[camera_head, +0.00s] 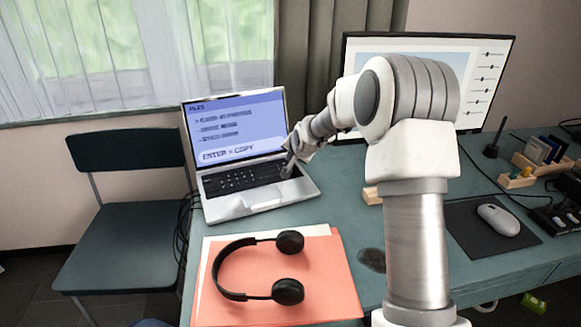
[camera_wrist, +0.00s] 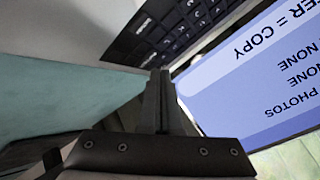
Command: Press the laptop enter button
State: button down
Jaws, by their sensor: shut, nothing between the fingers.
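The open laptop (camera_head: 248,199) stands on the teal table. Its blue screen (camera_head: 237,127) shows a list with "ENTER = COPY" at the bottom. My gripper (camera_head: 288,172) is shut and empty at the right end of the black keyboard (camera_head: 236,180). In the wrist view the shut fingers (camera_wrist: 160,75) point at the edge of the keyboard (camera_wrist: 165,30), with the screen (camera_wrist: 265,75) to the right. The enter key cannot be made out, and I cannot tell whether the fingertips touch a key.
Black headphones (camera_head: 245,270) lie on an orange folder (camera_head: 325,270) in front of the laptop. A monitor (camera_head: 490,75) stands behind my arm. A mouse (camera_head: 498,219) on a dark pad (camera_head: 470,232) and small desk items are at the right. A chair (camera_head: 125,245) stands left of the table.

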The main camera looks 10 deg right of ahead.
dwell(0.4)
jog(key=shift+f+b, duration=0.4)
jog(key=shift+f, duration=0.05)
jog(key=shift+f, duration=0.35)
dwell(0.4)
jog(key=shift+r, duration=0.75)
jog(key=shift+r, duration=0.1)
notch_tip(320, 180, up, 4)
jog(key=p, duration=0.3)
jog(key=shift+r, duration=0.4)
dwell(0.4)
